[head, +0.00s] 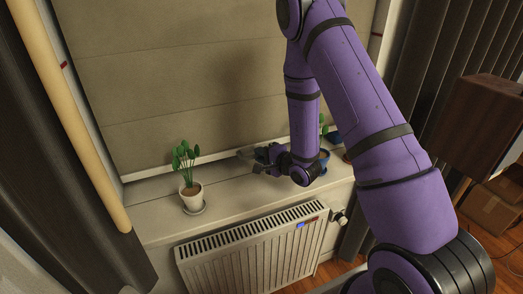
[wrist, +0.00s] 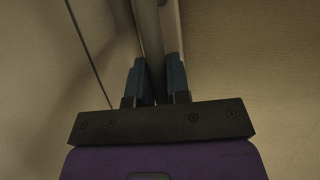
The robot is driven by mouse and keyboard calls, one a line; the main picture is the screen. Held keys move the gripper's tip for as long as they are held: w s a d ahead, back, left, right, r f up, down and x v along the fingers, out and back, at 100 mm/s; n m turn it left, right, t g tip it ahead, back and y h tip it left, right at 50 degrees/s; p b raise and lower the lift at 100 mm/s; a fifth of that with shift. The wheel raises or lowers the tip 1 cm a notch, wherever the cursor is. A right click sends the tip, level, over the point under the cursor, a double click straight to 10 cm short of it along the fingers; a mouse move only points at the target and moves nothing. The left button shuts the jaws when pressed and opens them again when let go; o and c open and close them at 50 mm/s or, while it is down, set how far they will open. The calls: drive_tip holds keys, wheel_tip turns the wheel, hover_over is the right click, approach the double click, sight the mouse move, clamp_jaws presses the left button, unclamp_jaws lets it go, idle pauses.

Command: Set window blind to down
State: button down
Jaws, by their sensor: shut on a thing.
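The beige window blind (head: 175,75) hangs in wide folds over the window, its pale bottom bar (head: 165,169) a little above the sill. My gripper (head: 250,155) is at the bar's middle, low in front of the blind. In the wrist view, the two blue fingers of my gripper (wrist: 155,80) close on either side of a grey bar (wrist: 148,30), which looks like the blind's bottom bar. The stretch of bar behind my arm is hidden.
A potted plant (head: 190,188) stands on the sill (head: 235,190) left of my gripper. Another plant (head: 323,128) and a blue pot (head: 333,137) are partly hidden behind my arm. A radiator (head: 250,250) is below. Dark curtains (head: 60,170) hang at both sides.

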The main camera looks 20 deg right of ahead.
drive_tip(key=shift+s+f, duration=0.1)
drive_tip(key=shift+f, duration=0.2)
drive_tip(key=c, duration=1.1)
unclamp_jaws()
drive_tip(key=shift+s+d+r, duration=0.1)
drive_tip(key=v, duration=0.7)
